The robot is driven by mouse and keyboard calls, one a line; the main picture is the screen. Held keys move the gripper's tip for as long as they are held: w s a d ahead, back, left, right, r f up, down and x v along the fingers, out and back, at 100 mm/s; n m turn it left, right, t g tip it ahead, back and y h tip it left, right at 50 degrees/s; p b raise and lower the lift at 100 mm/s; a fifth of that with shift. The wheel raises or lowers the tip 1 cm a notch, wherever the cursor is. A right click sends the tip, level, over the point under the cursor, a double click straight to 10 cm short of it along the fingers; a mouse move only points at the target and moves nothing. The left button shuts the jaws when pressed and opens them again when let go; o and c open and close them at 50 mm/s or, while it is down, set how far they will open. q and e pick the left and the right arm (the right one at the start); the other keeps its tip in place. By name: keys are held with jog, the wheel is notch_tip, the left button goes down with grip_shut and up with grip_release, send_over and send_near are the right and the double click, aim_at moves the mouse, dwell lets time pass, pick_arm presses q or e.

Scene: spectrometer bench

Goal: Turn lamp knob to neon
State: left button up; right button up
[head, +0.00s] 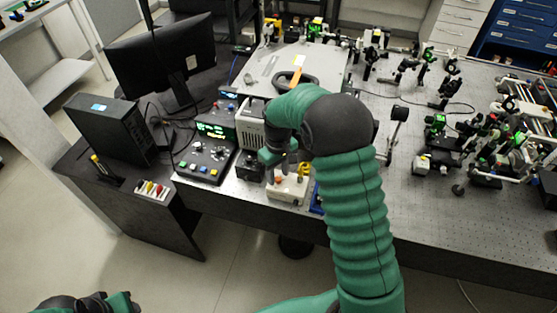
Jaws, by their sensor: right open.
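My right arm, in a green sleeve, reaches over the front edge of the optical bench. My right gripper (277,163) points down beside a cream box (288,188) with coloured buttons, and is open. A control panel (206,147) with a lit green display, knobs and coloured buttons stands to its left. A pale vented housing (250,122) stands between the panel and my arm. I cannot make out which knob is the lamp knob or a neon label; my wrist hides part of this area. My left gripper (97,303) is at the bottom left edge, partly cut off.
A monitor (165,62) and a black computer box (112,128) stand at left. Optical mounts (438,125) crowd the bench's right side. A grey plate (310,65) lies behind my arm.

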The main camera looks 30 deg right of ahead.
aim_at(279, 178)
notch_tip(279, 178, up, 16)
jog(key=shift+f+b, duration=0.25)
jog(key=shift+b, duration=0.1)
